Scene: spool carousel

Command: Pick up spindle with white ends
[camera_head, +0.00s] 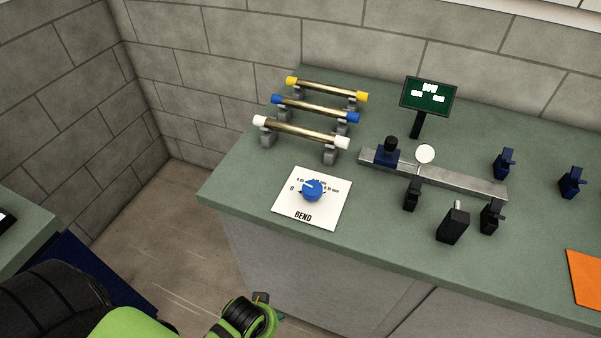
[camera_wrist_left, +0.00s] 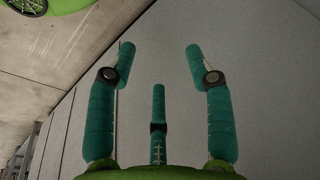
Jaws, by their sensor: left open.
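The spindle with white ends (camera_head: 300,131) is a brass-coloured rod lying across two small grey supports on the green bench, in front of two similar spindles in the head view. My left gripper shows in the left wrist view (camera_wrist_left: 160,65) with its teal fingers spread wide and nothing between them. It faces a plain grey surface. In the head view, part of my left arm is at the bottom, below the bench top and well away from the spindle; the fingers there are mostly hidden. My right gripper is in neither view.
Behind it rest a blue-ended spindle (camera_head: 315,108) and a yellow-ended spindle (camera_head: 327,89). A white BEND card with a blue knob (camera_head: 312,190) lies in front. A metal bar fixture (camera_head: 460,181), a small screen (camera_head: 428,96) and several dark clamps stand to the right.

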